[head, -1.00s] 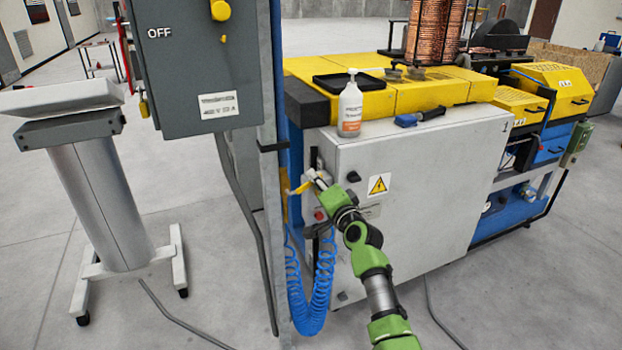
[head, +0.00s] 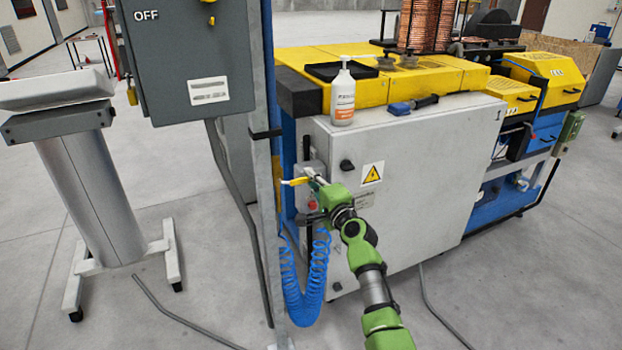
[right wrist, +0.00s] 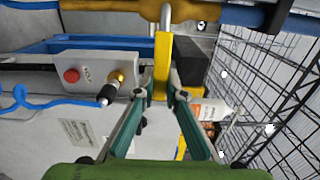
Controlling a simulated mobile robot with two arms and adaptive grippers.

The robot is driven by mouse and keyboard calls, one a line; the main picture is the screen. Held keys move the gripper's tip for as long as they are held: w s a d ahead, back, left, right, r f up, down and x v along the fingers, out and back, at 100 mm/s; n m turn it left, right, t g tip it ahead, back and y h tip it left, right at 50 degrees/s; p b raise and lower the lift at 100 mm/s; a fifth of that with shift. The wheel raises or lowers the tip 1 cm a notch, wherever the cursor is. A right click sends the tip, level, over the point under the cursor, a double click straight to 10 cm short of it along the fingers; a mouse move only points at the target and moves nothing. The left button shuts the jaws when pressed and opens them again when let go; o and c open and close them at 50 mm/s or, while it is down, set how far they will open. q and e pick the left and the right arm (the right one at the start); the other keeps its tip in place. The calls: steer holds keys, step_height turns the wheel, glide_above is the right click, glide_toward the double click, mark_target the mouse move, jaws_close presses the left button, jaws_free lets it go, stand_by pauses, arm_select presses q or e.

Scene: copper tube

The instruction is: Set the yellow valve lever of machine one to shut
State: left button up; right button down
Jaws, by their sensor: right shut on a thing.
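The yellow valve lever (head: 294,182) is at the left side of the grey cabinet of machine one (head: 415,185), beside the blue post. It lies close to level in the head view. My right gripper (head: 312,179) is at the lever's right end. In the right wrist view, the lever (right wrist: 162,62) stands between the two fingertips of the gripper (right wrist: 162,94), which are closed on its near end. The far end of the lever meets a metal fitting by a yellow pipe. My left gripper is not in view.
A red button (right wrist: 71,76) and a brass fitting sit beside the lever. A blue coiled hose (head: 305,290) hangs below. A grey switch box (head: 190,60) on a post stands close on the left. A white bottle (head: 343,95) stands on the cabinet top.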

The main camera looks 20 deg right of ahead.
steer(key=shift+f, duration=0.1)
steer(key=c, duration=2)
jaws_free()
steer(key=shift+c, duration=0.2)
steer(key=s, duration=1.2)
steer(key=shift+d, duration=0.2)
